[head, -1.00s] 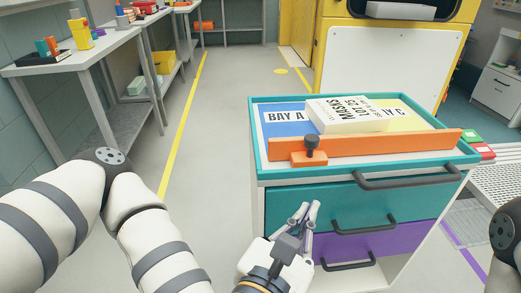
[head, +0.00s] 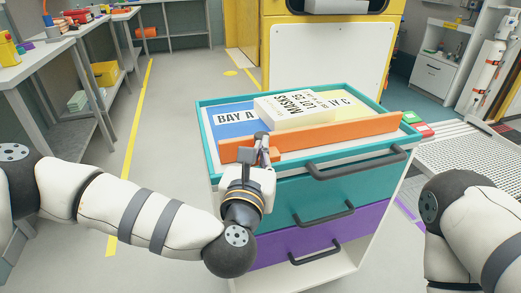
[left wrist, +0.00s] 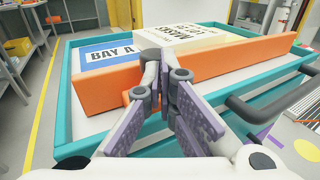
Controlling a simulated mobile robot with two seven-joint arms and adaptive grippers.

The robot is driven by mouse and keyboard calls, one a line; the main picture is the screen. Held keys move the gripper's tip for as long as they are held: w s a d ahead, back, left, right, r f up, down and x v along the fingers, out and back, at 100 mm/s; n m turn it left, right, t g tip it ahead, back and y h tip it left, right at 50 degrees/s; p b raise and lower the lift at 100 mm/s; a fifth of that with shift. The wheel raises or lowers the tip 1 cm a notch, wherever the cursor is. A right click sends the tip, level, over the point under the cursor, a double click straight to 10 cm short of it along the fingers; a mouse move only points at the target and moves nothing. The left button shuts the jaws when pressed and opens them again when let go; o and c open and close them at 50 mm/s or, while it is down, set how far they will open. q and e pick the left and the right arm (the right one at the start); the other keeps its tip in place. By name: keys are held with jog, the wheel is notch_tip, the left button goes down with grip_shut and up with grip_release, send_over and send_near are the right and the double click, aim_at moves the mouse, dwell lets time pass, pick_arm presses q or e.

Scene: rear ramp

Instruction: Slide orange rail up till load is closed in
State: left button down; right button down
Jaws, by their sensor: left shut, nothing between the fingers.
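The orange rail (head: 335,132) stands across the near part of the teal-rimmed tray (head: 206,140) on top of the cart. The load, a white box marked MASKS (head: 294,110), lies behind the rail on the bay markings. My left gripper (head: 263,148) is at the rail's near side, by its left end, where the clamp block and dark knob are. Its fingers look closed together and empty. In the left wrist view the fingers (left wrist: 165,72) stand in front of the rail (left wrist: 228,70) and hide most of the knob and block. I cannot tell whether they touch.
The cart has teal and purple drawers with dark handles (head: 357,163) below the tray. A yellow frame with a white panel (head: 325,68) stands behind it. Benches (head: 40,60) line the left. A ribbed metal ramp (head: 470,150) is at right. Open floor lies left of the cart.

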pick_arm(q)
jog(key=shift+w, duration=0.1)
